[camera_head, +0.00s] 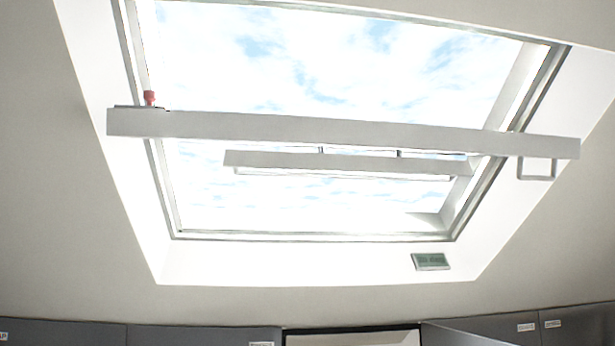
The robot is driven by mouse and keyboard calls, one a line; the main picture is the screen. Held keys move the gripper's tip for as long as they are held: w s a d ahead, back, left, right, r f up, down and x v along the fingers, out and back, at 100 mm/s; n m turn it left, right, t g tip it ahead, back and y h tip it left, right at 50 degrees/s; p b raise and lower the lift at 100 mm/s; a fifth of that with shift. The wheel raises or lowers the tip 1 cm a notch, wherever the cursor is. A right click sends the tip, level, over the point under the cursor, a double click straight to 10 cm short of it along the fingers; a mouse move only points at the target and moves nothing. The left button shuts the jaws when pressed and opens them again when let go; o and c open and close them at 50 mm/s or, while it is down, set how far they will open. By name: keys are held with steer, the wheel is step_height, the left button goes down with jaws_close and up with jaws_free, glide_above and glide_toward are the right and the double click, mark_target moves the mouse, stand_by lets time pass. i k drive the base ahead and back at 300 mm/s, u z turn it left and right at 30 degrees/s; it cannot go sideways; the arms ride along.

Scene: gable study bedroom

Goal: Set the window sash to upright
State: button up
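The roof window opening (452,228) is set in the sloped ceiling, with cloudy sky behind it. A long white bar (340,131), which looks like the window sash seen nearly edge-on, crosses the opening from left to right and reaches past the frame on both sides. A small red knob (150,98) sits at its left end. A pale loop handle (537,168) hangs below its right end. A shorter white bar (345,163), joined by two short posts, runs just below the long bar. The exact tilt of the sash cannot be told. My gripper is not in view.
Dark grey cabinet fronts (205,337) with small white tags run along the bottom edge. A pale opening (352,338) shows between them. The space around the bars looks clear.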

mark_target(181, 126)
steer(key=z, duration=0.05)
steer(key=i, duration=0.8)
steer(key=z, duration=1.5)
steer(key=k, duration=0.35)
steer(key=z, duration=0.15)
